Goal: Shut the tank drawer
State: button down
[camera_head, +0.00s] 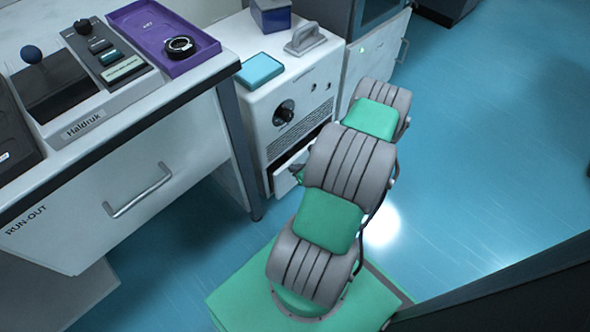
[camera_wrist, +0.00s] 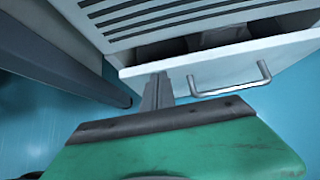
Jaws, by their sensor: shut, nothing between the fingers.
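The tank drawer (camera_wrist: 215,68) is a white front with a grey bar handle (camera_wrist: 230,82), low in a white cabinet with a vent. It stands partly open, with a dark gap above its front in the wrist view. In the head view the drawer (camera_head: 286,178) shows only in part behind my arm. My gripper (camera_wrist: 159,78) is shut and empty, its fingertips at the left part of the drawer front, left of the handle. I cannot tell whether they touch it.
The white cabinet (camera_head: 290,98) carries a dial, a teal-topped box (camera_head: 259,70) and a grey handled block (camera_head: 305,38). A table leg (camera_head: 239,150) stands close to the left of the drawer. A bench drawer marked RUN-OUT (camera_head: 120,205) is further left. Blue floor is clear at right.

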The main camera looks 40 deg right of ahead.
jog(key=shift+w, duration=0.1)
jog(key=shift+w+a, duration=0.1)
jog(key=shift+w, duration=1.15)
jog(key=shift+s, duration=0.15)
jog(key=s+f+p+v, duration=0.1)
jog(key=p+v, duration=0.3)
jog(key=v, duration=0.8)
jog(key=shift+s+f+p, duration=0.2)
jog(key=shift+s+p, duration=0.1)
jog(key=shift+s, duration=0.4)
